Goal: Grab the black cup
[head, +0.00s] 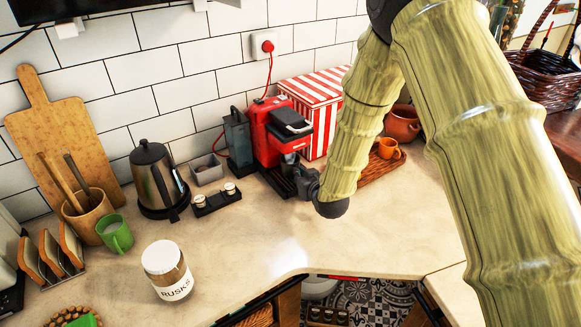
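My arm, with its green bamboo-like links, reaches down from the top right. My gripper (298,181) is a small dark grey shape at the black drip tray (279,182) of the red coffee machine (278,135). I cannot make out a black cup for certain. Dark shapes at the drip tray blend with the gripper, and the arm covers part of that area. The fingers are too small and dark to show whether they are open or shut, or whether they hold anything.
A striped box (314,100) stands behind the arm. An orange cup (388,148) sits on a wooden tray (380,170) at the right. A kettle (155,178), a green mug (116,235) and a rusks jar (167,270) stand left. The middle counter is clear.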

